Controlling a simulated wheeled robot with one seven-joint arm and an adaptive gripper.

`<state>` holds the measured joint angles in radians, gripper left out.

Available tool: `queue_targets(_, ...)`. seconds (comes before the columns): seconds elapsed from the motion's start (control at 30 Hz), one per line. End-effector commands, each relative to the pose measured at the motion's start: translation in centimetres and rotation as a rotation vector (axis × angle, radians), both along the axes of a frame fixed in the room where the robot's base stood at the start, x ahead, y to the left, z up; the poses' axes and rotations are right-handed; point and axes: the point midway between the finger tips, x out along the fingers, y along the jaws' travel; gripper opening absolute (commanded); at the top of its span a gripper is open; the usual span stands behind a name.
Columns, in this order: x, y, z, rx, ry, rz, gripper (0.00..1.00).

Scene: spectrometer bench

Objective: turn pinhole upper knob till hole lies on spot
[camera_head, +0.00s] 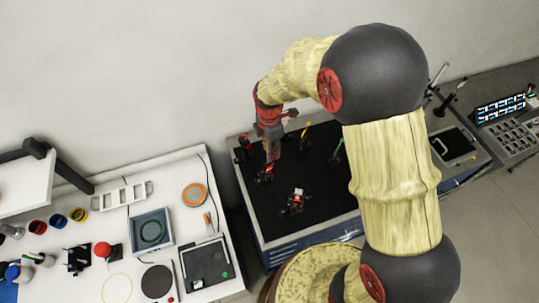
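My gripper (271,153) hangs at the end of my arm over the black bench top (252,212), toward its back left. Its fingertips are at or just above a small red and black mount (264,176). I cannot tell whether they touch it, or whether they are open or shut. Another red and black mount with a small white part (295,203) stands nearer the front of the bench. The pinhole, its upper knob, the hole and the spot are too small to make out or are hidden.
More small mounts stand on the bench, with a yellow post (306,129) and a green post (337,151). A white table (186,252) with dishes and tools is at left. An instrument with lit displays (501,108) is at far right. My arm covers the bench's right part.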

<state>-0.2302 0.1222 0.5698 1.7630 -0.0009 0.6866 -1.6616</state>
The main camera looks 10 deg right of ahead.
Motion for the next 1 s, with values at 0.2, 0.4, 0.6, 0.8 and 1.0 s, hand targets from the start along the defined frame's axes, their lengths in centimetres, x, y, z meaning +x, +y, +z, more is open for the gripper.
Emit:
queue_targets(0.2, 0.0, 0.0, -3.0, 0.0, 0.002, -0.001, 0.31)
queue_targets(0.4, 0.0, 0.0, -4.3, 0.001, 0.0, -0.002, 0.31)
queue_targets(0.6, 0.0, 0.0, -4.3, 0.001, 0.0, -0.002, 0.31)
queue_targets(0.8, 0.0, 0.0, -4.3, 0.001, 0.0, -0.002, 0.23)
queue_targets(1.0, 0.0, 0.0, -4.3, 0.001, 0.0, -0.002, 0.12)
